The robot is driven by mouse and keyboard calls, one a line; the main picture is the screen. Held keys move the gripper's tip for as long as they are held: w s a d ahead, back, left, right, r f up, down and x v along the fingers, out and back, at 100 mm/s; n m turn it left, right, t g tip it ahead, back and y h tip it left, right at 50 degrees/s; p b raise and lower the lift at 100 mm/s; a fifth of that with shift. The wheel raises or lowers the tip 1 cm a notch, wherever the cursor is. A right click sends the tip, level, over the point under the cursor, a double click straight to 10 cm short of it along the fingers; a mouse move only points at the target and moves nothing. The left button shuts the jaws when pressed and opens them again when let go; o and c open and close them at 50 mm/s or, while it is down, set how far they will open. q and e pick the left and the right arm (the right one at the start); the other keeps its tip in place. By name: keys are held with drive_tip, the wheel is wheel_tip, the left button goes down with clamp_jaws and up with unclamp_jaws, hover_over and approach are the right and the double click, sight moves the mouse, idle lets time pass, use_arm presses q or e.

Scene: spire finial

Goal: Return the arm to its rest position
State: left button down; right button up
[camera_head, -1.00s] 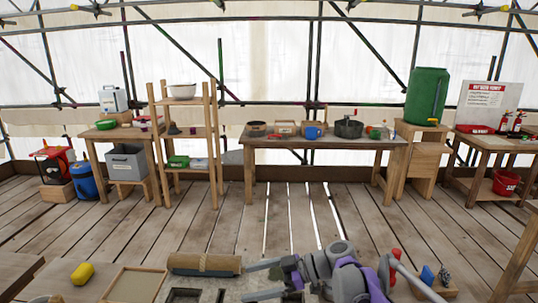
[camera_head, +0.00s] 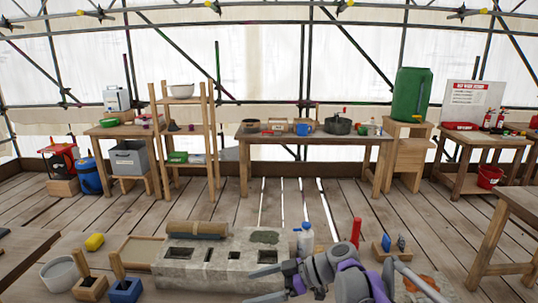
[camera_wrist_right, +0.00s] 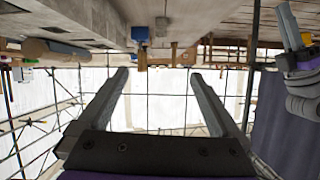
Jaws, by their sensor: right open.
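My right gripper (camera_head: 264,284) is low in the head view, in front of the stone block (camera_head: 208,272), its fingers pointing left. Its two fingers (camera_wrist_right: 155,98) are spread apart in the right wrist view, with nothing between them. My purple and grey right arm runs off the bottom of the head view. My left gripper (camera_wrist_right: 293,38) appears at the right edge of the wrist view, partly cut off. Its opening is unclear. The left arm does not show in the head view.
A bottle (camera_head: 305,241) and a red upright object (camera_head: 356,232) stand close to my right arm. A yellow object (camera_head: 94,242) and a blue holder (camera_head: 125,291) are to the left. Open plank floor lies beyond.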

use_arm(q)
wheel_tip(320, 180, up, 6)
drive_tip(key=w+p, duration=0.2)
drive_tip(key=p, duration=0.3)
drive_tip(key=shift+a, duration=0.2)
use_arm(e)
drive_tip(key=s+d+f+m+t+h, duration=0.2)
drive_tip(key=s+d+f+m+h, duration=0.2)
drive_tip(key=s+d+m+h, duration=0.2)
drive_tip(key=s+d+f+m+t+h, duration=0.2)
drive_tip(key=s+d+f+m+h, duration=0.2)
drive_tip(key=s+d+m+h, duration=0.3)
drive_tip(key=s+d+m, duration=0.1)
drive_tip(key=s+d, duration=0.2)
drive_tip(key=s, duration=0.2)
drive_tip(key=s+d+m, duration=0.2)
drive_tip(key=s+d, duration=0.2)
drive_tip(key=s, duration=0.2)
drive_tip(key=shift+s+m+t, duration=0.3)
drive_tip(key=shift+t, duration=0.1)
use_arm(q)
drive_tip(key=shift+r, duration=0.1)
use_arm(e)
drive_tip(key=shift+d, duration=0.1)
idle(4.0)
